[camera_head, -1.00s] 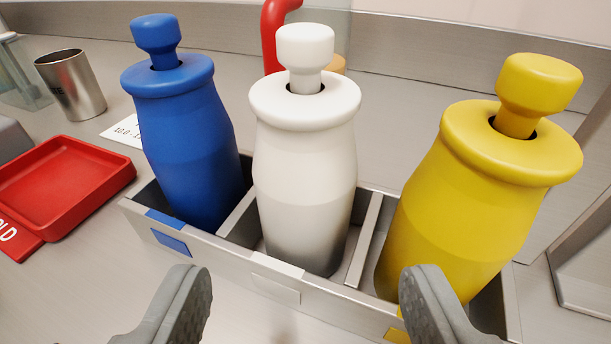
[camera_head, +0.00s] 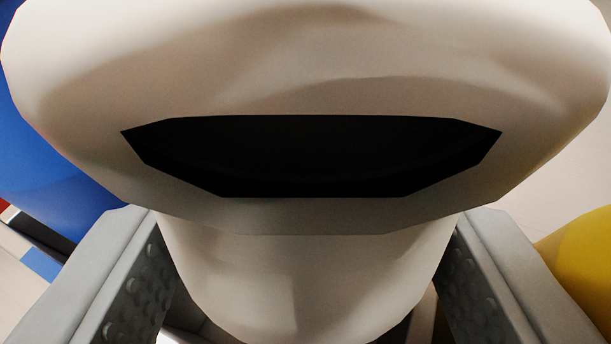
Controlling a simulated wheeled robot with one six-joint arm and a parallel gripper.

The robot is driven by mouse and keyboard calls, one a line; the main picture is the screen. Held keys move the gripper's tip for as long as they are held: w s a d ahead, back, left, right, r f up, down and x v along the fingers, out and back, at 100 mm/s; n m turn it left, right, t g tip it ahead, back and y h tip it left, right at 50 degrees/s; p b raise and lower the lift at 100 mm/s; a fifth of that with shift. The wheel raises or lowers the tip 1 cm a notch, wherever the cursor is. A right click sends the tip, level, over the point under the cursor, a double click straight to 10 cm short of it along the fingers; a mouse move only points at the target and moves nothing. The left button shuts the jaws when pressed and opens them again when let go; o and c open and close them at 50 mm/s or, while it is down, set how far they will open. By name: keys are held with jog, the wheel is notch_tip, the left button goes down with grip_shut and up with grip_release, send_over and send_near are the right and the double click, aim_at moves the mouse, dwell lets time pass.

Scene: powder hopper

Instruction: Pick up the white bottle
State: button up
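The white bottle (camera_head: 300,270) fills most of the view at very close range. Its broad pale collar (camera_head: 300,215) spans the picture, with a dark opening in it. Its knob is not seen. The body narrows downward between the two fingers of my gripper (camera_head: 306,285). One grey finger with a studded pad stands on the left of the body and one on the right. The fingers are wide apart, and slim gaps show beside the lower body. Contact higher up, under the collar, is hidden. The bottle's base is out of view.
A blue bottle (camera_head: 50,175) is at the left edge, close to the left finger. A yellow bottle (camera_head: 585,265) is at the right edge, beside the right finger. Only small bits of the holder and counter show.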

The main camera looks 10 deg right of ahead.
jog(key=shift+w, duration=0.3)
jog(key=c, duration=0.8)
jog(key=shift+r, duration=0.2)
jog(key=shift+r, duration=4.5)
jog(key=shift+r, duration=0.15)
jog(key=shift+r, duration=2.6)
